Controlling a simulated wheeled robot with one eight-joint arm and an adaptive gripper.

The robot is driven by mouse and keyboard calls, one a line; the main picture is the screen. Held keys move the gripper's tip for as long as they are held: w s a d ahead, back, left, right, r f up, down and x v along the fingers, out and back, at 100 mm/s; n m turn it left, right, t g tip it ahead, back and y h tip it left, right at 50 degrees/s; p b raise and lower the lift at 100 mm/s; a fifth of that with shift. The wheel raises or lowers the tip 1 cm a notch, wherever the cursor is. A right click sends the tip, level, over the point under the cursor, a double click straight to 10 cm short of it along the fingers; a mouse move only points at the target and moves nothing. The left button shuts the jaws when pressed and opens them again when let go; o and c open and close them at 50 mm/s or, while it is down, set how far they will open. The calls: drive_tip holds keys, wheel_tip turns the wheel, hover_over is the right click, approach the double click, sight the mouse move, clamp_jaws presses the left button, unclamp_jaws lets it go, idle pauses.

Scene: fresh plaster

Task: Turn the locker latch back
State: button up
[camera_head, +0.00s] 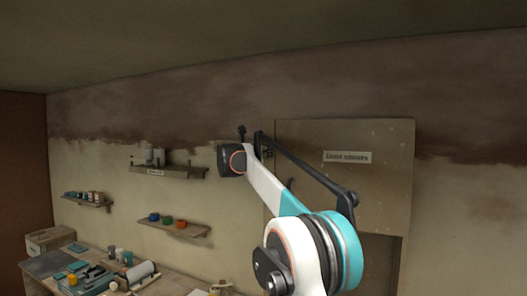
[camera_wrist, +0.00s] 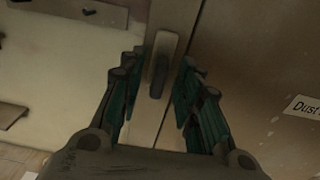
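The locker (camera_head: 385,145) is a tan cabinet on the wall at the right of the head view, with a label on its door. In the wrist view the latch (camera_wrist: 160,72) is a long, narrow handle on a pale plate by the door's edge, pointing roughly up and down in the picture. My gripper (camera_wrist: 161,68) is open, with one teal-padded finger on each side of the latch. Gaps show between the fingers and the handle, and I cannot tell the depth. In the head view my arm reaches to the locker's left edge and the latch is not clear there.
Wall shelves with small pots, a grey one (camera_head: 168,170) and a lower one (camera_head: 172,226), hang left of the locker. A cluttered workbench (camera_head: 160,284) stands below them, with a box (camera_head: 48,240) at its far left. The wall between shelves and locker is bare.

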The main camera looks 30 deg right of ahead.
clamp_jaws()
drive_tip(key=shift+m, duration=0.3)
drive_tip(key=m, duration=0.5)
drive_tip(key=f+m, duration=0.1)
drive_tip(key=m, duration=0.5)
drive_tip(key=s+d+m, duration=0.1)
drive_tip(key=m, duration=0.5)
drive_tip(key=shift+s+f+p, duration=0.1)
drive_tip(key=shift+f+p, duration=0.25)
drive_tip(key=shift+p, duration=0.05)
drive_tip(key=shift+m, duration=0.3)
unclamp_jaws()
